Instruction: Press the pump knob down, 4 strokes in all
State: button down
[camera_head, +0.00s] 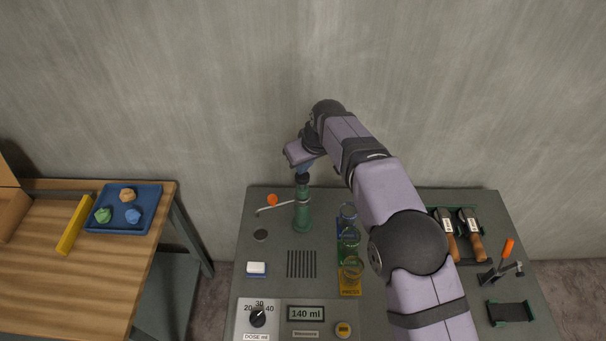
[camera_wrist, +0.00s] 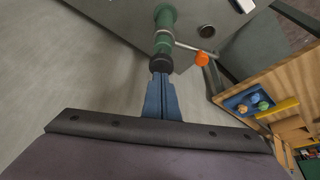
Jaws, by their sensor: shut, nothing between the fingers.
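The green pump (camera_head: 302,215) stands upright at the back of the grey bench, and its dark round knob (camera_head: 302,180) is on top. My gripper (camera_head: 303,170) is shut and empty, with its blue fingers pointing down right above the knob. In the wrist view the shut fingers (camera_wrist: 161,78) end at the black knob (camera_wrist: 162,63), with the green pump body (camera_wrist: 165,20) beyond. I cannot tell whether the tips touch the knob or hover just over it. A thin side arm with an orange end (camera_head: 272,200) reaches left from the pump.
A display (camera_head: 306,314) reads 140 ml, beside a dose dial (camera_head: 258,318). Glass vessels stand on blue, green and yellow mats (camera_head: 349,288) right of the pump. Tools (camera_head: 474,245) lie at right. A blue tray (camera_head: 150,222) sits on the wooden table.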

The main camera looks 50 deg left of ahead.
aim_at(303, 176)
jog(key=shift+f, duration=0.2)
jog(key=shift+d+f+b, duration=0.1)
jog(key=shift+f+b, duration=0.85)
jog(key=shift+f, duration=0.8)
jog(key=shift+r, duration=0.1)
jog(key=shift+r+p, duration=1.4)
jog(key=shift+r, duration=0.4)
jog(key=shift+f, duration=0.3)
